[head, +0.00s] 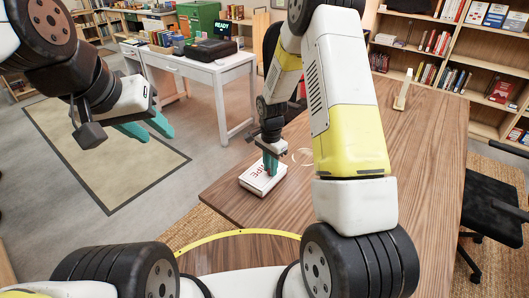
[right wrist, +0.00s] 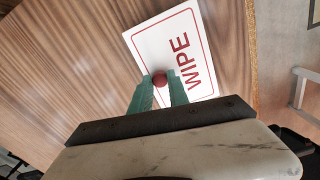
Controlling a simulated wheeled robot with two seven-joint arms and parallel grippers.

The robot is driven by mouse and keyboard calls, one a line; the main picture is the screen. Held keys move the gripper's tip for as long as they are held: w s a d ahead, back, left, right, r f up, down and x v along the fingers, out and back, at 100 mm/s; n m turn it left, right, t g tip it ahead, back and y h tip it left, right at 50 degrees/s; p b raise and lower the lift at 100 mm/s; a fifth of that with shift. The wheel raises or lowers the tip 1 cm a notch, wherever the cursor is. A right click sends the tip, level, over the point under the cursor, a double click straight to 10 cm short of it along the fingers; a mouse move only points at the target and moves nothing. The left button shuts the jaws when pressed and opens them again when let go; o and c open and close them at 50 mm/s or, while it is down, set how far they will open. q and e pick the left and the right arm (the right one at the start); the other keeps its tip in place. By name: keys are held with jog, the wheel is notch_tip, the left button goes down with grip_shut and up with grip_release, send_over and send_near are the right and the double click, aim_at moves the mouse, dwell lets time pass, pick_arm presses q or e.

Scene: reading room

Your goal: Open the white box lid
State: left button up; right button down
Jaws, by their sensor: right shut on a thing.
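The white box (head: 256,187) marked WIPE sits on the wooden table (head: 224,205) near its left edge. Its lid (right wrist: 190,38) is white with a red border, red lettering and a round red knob (right wrist: 160,79). The lid looks flat on the box. My right gripper (right wrist: 160,82) reaches down from above, its green fingers shut on the knob, one on each side. The right gripper also shows over the box in the head view (head: 270,164). My left gripper (head: 148,126) is open and empty, over the floor at upper left.
A white holder (head: 403,90) stands at the table's far end. A black chair (head: 495,205) is at the right. A white desk (head: 190,68) with books and a black case is behind. The table's middle looks largely clear.

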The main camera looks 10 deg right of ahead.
dwell(0.5)
jog(key=s+d, duration=0.3)
jog(key=shift+s+d, duration=0.3)
jog(key=shift+d, duration=0.05)
dwell(0.8)
jog(key=c, duration=1.3)
grip_release()
jog(key=shift+o, duration=0.2)
notch_tip(320, 180, up, 8)
jog(key=shift+f, duration=0.1)
